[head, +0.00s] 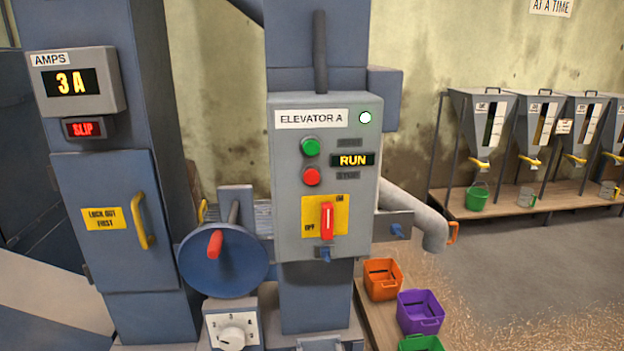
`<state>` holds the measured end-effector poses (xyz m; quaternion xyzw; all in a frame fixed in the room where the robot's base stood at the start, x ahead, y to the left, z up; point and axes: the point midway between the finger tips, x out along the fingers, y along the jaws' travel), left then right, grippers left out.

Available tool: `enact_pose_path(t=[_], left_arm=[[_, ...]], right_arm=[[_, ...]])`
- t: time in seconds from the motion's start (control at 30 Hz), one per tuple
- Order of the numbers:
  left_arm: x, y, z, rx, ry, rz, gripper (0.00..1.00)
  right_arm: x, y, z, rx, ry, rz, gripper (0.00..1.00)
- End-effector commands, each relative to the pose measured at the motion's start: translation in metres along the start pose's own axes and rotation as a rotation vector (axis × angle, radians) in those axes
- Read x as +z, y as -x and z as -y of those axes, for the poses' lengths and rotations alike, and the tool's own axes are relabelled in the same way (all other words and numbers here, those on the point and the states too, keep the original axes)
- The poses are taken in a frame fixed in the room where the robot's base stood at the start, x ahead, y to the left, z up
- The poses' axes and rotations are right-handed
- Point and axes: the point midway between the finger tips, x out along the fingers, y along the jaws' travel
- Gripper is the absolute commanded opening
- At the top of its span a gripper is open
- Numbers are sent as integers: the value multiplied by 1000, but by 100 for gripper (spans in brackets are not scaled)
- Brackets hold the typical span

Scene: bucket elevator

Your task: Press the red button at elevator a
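The red button (312,176) is a round knob on the front of the grey control box (289,232) labelled ELEVATOR A. It sits just below the round green button (310,147). A display (353,160) to their right reads RUN, and a white-green lamp (365,117) is lit at the top right. A red switch handle (327,221) on a yellow plate stands upright below, pointing between OFF and ON markings. Neither of my grippers shows in the head view.
A blue handwheel (225,268) with a red grip juts out left of the box. A cabinet with a yellow handle (143,221) stands further left, under a 3A display (71,82). Orange (382,280) and purple bins (420,313) sit lower right.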

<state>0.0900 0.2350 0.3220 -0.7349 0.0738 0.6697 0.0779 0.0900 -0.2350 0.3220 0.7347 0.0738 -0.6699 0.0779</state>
Motion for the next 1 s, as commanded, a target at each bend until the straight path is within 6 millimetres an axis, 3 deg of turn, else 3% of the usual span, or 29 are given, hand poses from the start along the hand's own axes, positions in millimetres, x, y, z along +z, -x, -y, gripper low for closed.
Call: enact_pose_path(t=[0.1, 1.0], left_arm=[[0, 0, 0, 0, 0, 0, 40], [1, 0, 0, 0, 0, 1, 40]], right_arm=[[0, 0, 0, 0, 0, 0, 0], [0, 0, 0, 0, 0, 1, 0]])
